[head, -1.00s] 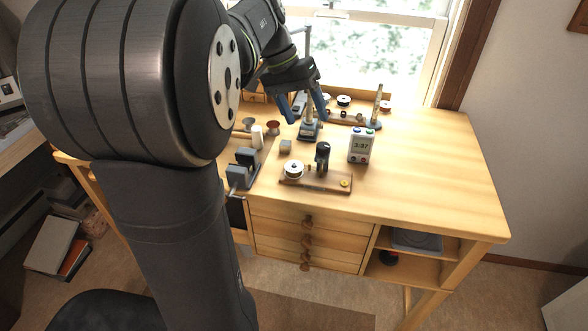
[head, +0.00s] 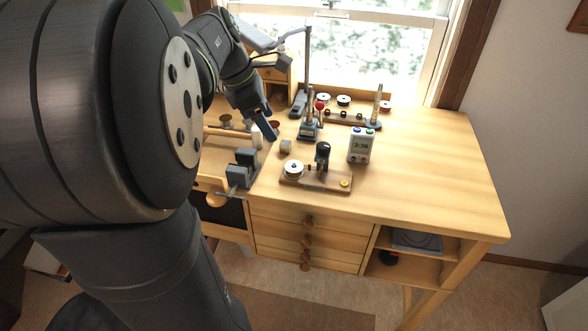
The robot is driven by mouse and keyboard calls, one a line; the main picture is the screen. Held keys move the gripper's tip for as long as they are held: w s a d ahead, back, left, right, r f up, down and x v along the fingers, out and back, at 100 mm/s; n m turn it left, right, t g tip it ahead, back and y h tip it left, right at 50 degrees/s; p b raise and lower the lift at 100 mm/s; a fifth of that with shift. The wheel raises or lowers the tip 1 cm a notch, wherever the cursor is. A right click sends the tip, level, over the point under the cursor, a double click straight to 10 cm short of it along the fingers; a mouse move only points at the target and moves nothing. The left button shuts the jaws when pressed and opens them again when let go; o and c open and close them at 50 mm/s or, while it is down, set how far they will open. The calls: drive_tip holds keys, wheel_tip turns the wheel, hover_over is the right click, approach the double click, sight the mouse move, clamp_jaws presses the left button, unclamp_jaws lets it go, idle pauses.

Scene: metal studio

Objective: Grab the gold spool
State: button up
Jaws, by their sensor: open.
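A small gold-brown spool (head: 226,121), the likeliest gold one, stands on the left part of the wooden desk, partly behind my arm's outline. A reddish-copper spool (head: 275,124) stands to its right, partly hidden by my gripper. My gripper (head: 266,134) is open, with blue-grey fingers pointing down. It is to the right of the gold-brown spool and close to the copper one in the picture. I see one finger clearly; the other is mostly hidden. Nothing shows between the fingers.
A white cylinder (head: 257,138), a grey vise (head: 242,168) and a small block (head: 285,146) are near my gripper. The desk's right side (head: 440,170) is clear.

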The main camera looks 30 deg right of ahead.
drive_tip(key=n, duration=0.3)
approach(292, 167)
drive_tip(key=x, duration=0.5)
drive_tip(key=s+x, duration=0.1)
drive_tip(key=x, duration=0.2)
drive_tip(key=shift+w+a, duration=0.1)
drive_tip(key=c, duration=1.1)
